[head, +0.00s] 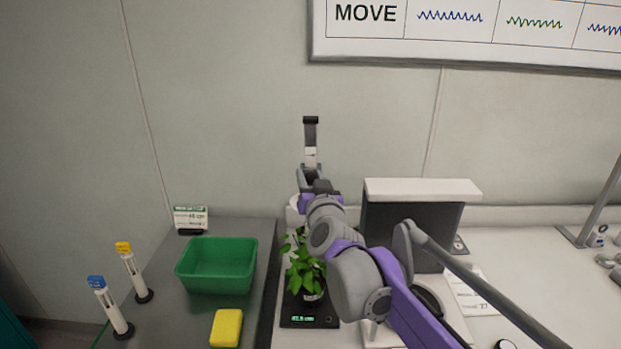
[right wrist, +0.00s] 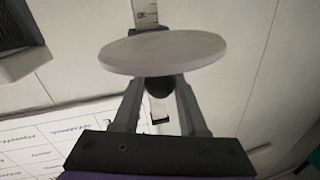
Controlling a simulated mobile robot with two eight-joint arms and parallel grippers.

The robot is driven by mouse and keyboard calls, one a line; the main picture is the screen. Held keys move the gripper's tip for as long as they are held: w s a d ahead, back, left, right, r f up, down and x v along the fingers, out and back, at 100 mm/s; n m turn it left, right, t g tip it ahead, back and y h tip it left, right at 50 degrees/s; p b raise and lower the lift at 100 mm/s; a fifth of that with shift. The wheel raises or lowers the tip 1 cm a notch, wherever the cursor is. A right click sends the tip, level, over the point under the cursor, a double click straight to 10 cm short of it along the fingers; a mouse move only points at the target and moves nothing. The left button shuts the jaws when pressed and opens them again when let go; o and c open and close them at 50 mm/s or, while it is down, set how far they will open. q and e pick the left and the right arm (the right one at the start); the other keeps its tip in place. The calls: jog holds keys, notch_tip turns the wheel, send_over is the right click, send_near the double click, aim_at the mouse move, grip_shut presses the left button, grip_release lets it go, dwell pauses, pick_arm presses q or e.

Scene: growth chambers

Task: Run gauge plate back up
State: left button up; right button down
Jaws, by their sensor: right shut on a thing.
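The gauge plate (right wrist: 165,52) is a pale round disc in the right wrist view, with a dark knob (right wrist: 159,87) under it. My right gripper (right wrist: 158,92) is shut on this knob, one finger on each side. A ruler-like scale strip (right wrist: 145,12) stands just behind the disc. In the head view, the gauge's upright post (head: 311,135) with a dark top rises above my right gripper (head: 311,172). My right arm hides most of the gauge there. A leafy potted plant (head: 305,272) stands below, on a dark scale with a lit green display (head: 302,319). My left gripper is not in view.
A green bin (head: 217,265), a yellow sponge-like block (head: 227,328) and two capped tubes on stands (head: 133,272) are on the left. A dark panel with a white top (head: 422,189) stands right of the arm. A wall board (head: 470,38) hangs above.

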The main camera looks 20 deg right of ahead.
aim_at(311, 176)
notch_tip(311, 176, up, 8)
jog(key=shift+r+p, duration=0.2)
jog(key=shift+p, duration=0.95)
jog(key=shift+d+r, duration=0.1)
jog(key=shift+r, duration=0.25)
jog(key=shift+c, duration=2.3)
grip_release()
jog(key=shift+f, duration=0.1)
jog(key=shift+s+f, duration=0.1)
jog(key=shift+s, duration=0.45)
jog(key=s+a+b, duration=0.1)
jog(key=s+b, duration=0.1)
jog(key=s, duration=0.7)
jog(key=shift+s, duration=0.35)
